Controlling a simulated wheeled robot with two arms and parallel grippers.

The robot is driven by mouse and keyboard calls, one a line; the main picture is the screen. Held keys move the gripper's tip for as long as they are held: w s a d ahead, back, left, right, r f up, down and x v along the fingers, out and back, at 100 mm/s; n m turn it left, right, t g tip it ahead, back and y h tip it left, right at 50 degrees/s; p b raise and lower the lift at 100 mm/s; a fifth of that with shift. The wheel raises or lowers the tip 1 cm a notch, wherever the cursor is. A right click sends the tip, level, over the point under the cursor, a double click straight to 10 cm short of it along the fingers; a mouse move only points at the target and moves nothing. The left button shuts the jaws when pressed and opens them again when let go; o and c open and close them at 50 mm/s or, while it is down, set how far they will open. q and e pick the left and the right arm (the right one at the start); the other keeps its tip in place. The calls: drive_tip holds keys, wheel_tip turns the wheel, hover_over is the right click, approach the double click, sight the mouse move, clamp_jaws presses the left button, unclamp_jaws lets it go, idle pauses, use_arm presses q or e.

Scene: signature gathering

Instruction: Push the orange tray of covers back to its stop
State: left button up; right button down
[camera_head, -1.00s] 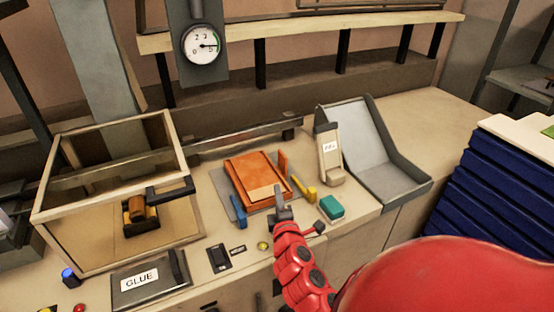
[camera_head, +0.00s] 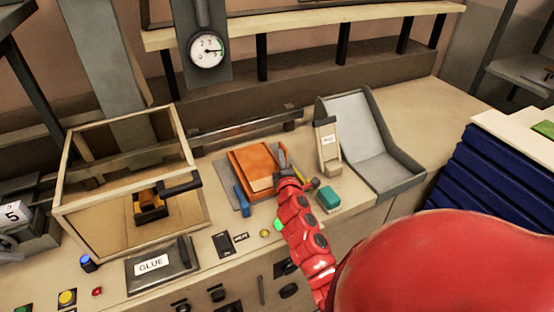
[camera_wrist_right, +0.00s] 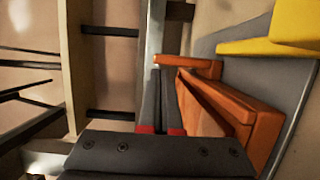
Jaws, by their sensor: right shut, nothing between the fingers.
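The orange tray (camera_head: 250,163) lies on a grey plate (camera_head: 226,172) on the bench, with a paler piece at its front corner. My right gripper (camera_head: 283,153) is shut and empty at the tray's right side. In the right wrist view my shut fingers (camera_wrist_right: 160,100) are just left of the tray's orange wall (camera_wrist_right: 235,108); I cannot tell whether they touch. A smaller orange upright (camera_wrist_right: 190,67) stands beyond the fingertips. My left gripper is not in view.
A blue block (camera_head: 241,200) is at the tray's front left and a yellow piece (camera_wrist_right: 270,35) is beside the plate. A labelled stand (camera_head: 328,147), teal block (camera_head: 328,198) and grey chute (camera_head: 368,145) are to the right. A framed box (camera_head: 130,190) stands left.

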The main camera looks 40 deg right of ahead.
drive_tip(key=shift+d, duration=0.2)
drive_tip(key=shift+w+d, duration=0.15)
drive_tip(key=shift+d, duration=0.25)
drive_tip(key=shift+w+d, duration=0.1)
drive_tip(key=shift+d, duration=0.4)
